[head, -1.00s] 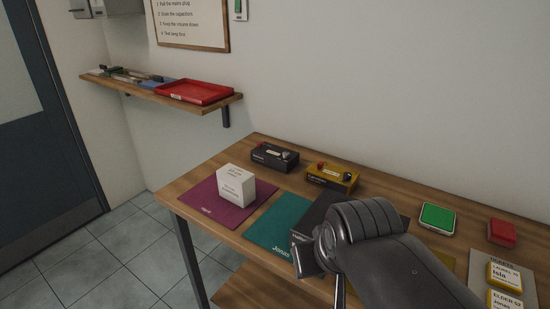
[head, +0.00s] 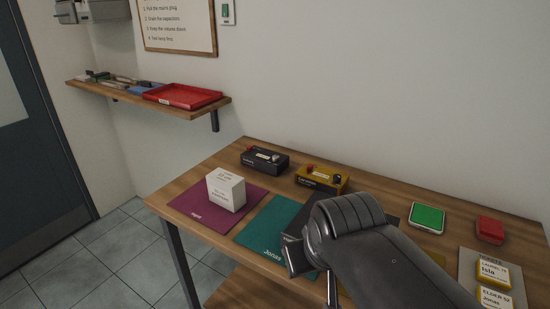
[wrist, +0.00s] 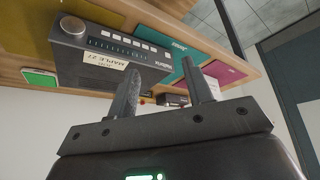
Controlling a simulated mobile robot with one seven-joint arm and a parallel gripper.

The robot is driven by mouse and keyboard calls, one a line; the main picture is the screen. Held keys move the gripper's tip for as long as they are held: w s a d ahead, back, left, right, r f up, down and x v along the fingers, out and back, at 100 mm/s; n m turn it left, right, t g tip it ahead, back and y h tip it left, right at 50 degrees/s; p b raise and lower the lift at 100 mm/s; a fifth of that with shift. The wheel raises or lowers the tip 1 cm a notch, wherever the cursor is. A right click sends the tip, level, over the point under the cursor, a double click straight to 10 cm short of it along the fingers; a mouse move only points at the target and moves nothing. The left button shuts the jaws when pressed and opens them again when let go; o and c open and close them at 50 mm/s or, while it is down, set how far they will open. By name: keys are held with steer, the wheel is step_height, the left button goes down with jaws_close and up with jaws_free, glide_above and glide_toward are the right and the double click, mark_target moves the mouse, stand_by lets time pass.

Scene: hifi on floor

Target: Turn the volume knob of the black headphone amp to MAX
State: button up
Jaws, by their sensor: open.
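A small black box (head: 265,159) with a red part, a pale knob and a pale label stands at the back of the wooden table; I take it for the headphone amp. The knob's setting is too small to read. A similar yellow box (head: 322,179) stands to its right. My gripper (wrist: 162,67) is open and empty in the wrist view. A larger black unit (wrist: 112,52) with a silver dial and a "MAPLE 27" label is beyond its fingers there, apart from them. In the head view, my arm hides part of this unit and the fingertips.
A white block (head: 226,190) stands on a purple mat (head: 252,204); a teal mat (head: 270,230) lies beside it. A green pad (head: 427,217) and a red one (head: 490,229) are at the right, near yellow cards (head: 494,270). A wall shelf holds a red tray (head: 183,96).

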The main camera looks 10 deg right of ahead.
steer(key=w+d+r+n+h, duration=0.25)
steer(key=w+d+n, duration=0.3)
steer(key=w, duration=0.45)
steer(key=n+t+h, duration=0.3)
steer(key=n+h, duration=0.2)
steer(key=n, duration=1.1)
glide_toward(275, 157)
steer(key=s+d+r, duration=0.2)
steer(key=s, duration=0.5)
steer(key=s+d+r, duration=0.2)
steer(key=s+r, duration=0.1)
steer(key=s, duration=0.4)
steer(key=w+a+f+n+t, duration=0.1)
steer(key=w+a+f+n, duration=0.15)
steer(key=w+n, duration=0.2)
steer(key=w+a+f+n+t, duration=0.2)
steer(key=w+f+n, duration=0.1)
steer(key=w, duration=0.3)
steer(key=shift+y, duration=0.35)
steer(key=x, duration=1)
steer(key=shift+w+d+f, duration=0.2)
steer(key=shift+w+d, duration=0.05)
steer(key=shift+d, duration=0.05)
steer(key=shift+c, duration=0.6)
steer(key=c, duration=0.9)
steer(key=shift+a, duration=0.1)
